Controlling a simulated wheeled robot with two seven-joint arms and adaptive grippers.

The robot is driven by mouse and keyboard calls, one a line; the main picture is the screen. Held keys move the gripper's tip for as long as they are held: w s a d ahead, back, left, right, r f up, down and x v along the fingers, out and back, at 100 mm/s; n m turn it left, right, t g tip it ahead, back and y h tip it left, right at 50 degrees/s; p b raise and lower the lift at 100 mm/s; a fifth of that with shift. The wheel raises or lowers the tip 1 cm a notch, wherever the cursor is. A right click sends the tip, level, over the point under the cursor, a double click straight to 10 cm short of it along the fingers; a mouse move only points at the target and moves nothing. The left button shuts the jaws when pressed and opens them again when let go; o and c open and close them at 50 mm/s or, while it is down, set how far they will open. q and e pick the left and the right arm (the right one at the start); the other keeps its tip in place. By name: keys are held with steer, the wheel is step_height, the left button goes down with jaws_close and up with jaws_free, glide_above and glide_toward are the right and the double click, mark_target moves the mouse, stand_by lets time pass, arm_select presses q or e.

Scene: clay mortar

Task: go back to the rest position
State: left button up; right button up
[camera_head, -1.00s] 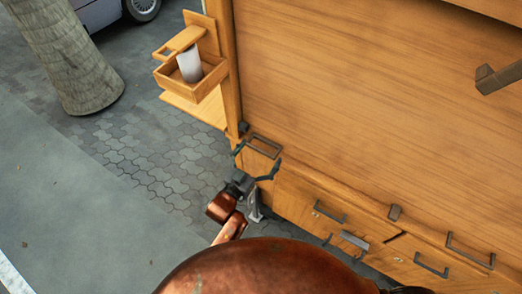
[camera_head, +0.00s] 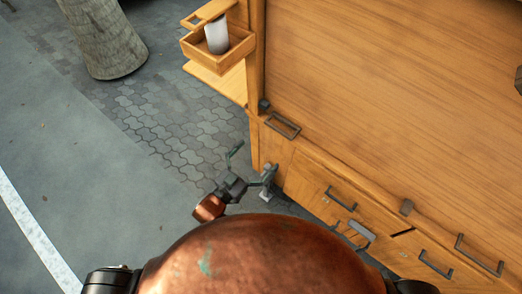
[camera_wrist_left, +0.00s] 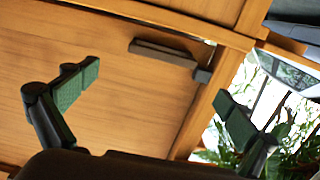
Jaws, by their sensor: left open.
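My left gripper (camera_head: 252,164) is open and empty in the head view, its two fingers spread apart. It is beside the left front corner of the wooden cabinet (camera_head: 330,90), below and left of a dark metal handle (camera_head: 283,125). In the left wrist view, the green-padded fingers of the left gripper (camera_wrist_left: 157,103) are wide apart with nothing between them. A dark bar handle (camera_wrist_left: 163,52) on a wooden panel is beyond them.
A wooden side box (camera_head: 240,50) holding a white cylinder (camera_head: 216,36) juts from the cabinet's left side. Drawers with handles (camera_head: 341,198) are along the front. A tree trunk (camera_head: 105,40) stands at upper left. The pavement (camera_head: 110,190) left of my gripper is clear.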

stand_by(0.3)
